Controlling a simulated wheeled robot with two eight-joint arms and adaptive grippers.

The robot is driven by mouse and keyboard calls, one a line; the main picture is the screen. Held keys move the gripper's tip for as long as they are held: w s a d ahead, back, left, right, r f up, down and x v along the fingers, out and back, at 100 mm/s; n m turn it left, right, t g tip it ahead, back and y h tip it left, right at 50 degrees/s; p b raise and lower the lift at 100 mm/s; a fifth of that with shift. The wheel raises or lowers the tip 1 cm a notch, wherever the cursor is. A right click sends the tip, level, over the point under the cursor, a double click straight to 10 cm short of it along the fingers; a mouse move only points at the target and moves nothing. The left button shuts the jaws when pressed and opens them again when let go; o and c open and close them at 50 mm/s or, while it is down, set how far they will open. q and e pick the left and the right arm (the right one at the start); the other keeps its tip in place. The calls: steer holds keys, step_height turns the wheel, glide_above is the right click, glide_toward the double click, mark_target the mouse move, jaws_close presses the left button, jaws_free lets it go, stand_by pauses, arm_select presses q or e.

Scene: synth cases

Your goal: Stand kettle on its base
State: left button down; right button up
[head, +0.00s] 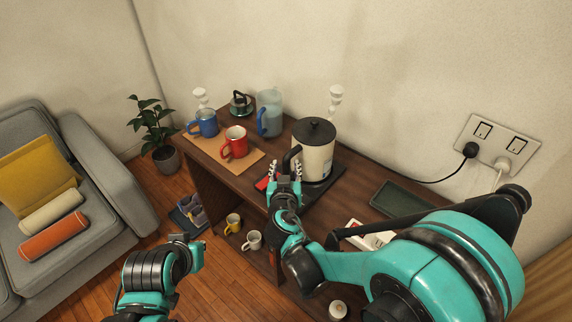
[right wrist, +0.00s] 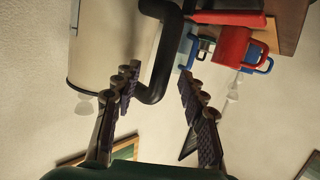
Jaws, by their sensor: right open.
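The cream kettle (head: 318,160) with black lid and black handle stands upright on the right part of the wooden cabinet. A dark flat slab (head: 322,192) shows under and in front of it; I cannot tell whether this is the base or a mat, or whether the kettle is seated. My right gripper (head: 285,170) is open at the handle side. In the right wrist view the handle (right wrist: 158,85) shows beyond and between the open fingers (right wrist: 160,92), not gripped. My left arm shows at the lower left, its fingers not visible.
A red mug (head: 234,143) and blue mug (head: 204,123) stand on a board left of the kettle, with a blue-handled jug (head: 269,112) behind. A red item (head: 264,183) lies beside my right gripper. A black cord runs from the wall socket (head: 497,143) towards the kettle.

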steer(key=d+v, duration=0.1)
steer(key=v, duration=0.9)
steer(key=s+d+f+g+h, duration=0.1)
steer(key=s+d+f+g, duration=0.15)
steer(key=d, duration=0.35)
steer(key=s+d+f+g, duration=0.1)
steer(key=s+d+g, duration=0.15)
steer(key=d, duration=0.25)
steer(key=s+d+g+y, duration=0.2)
steer(key=s, duration=0.6)
steer(key=shift+n+g+y, duration=0.3)
steer(key=shift+g, duration=0.1)
steer(key=shift+d+f, duration=0.1)
steer(key=shift+f, duration=0.05)
